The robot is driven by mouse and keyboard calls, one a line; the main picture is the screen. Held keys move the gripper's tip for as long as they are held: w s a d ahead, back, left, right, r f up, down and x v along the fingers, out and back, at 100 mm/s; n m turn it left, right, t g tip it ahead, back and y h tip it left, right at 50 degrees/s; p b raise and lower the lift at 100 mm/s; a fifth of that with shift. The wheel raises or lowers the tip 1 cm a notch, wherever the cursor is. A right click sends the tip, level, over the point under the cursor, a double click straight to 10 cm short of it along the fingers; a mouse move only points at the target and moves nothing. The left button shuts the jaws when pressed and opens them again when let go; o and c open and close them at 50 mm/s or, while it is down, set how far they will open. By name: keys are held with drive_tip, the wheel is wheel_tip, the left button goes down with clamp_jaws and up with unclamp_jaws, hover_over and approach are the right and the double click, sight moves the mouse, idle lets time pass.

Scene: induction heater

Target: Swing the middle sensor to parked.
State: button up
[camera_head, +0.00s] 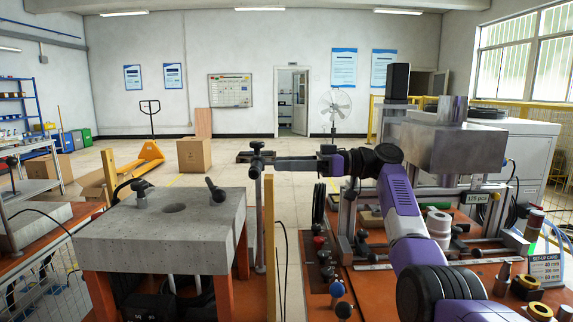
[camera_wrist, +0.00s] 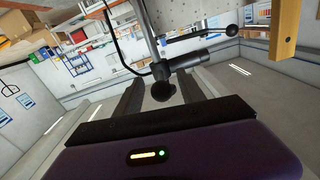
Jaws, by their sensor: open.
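A thin grey post (camera_head: 260,225) stands at the right side of the middle concrete block (camera_head: 160,240), with a black sensor-like head (camera_head: 256,148) on top. I take this as the middle sensor; no label shows on it. My gripper (camera_head: 277,163) is open and points left at the head. In the wrist view the post runs down to the black head (camera_wrist: 188,61), which ends in a round black knob (camera_wrist: 162,91). The knob appears between the two grey fingers of my gripper (camera_wrist: 160,88); whether they touch it I cannot tell.
A black handle (camera_head: 215,189) and another black fitting (camera_head: 141,189) stand on the concrete block. A yellow post (camera_head: 269,235) rises close to the grey post. A metal block (camera_head: 450,146) on a frame is at right.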

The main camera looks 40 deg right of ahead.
wheel_tip(320, 180, up, 20)
drive_tip(key=p, duration=0.2)
idle(0.4)
idle(0.5)
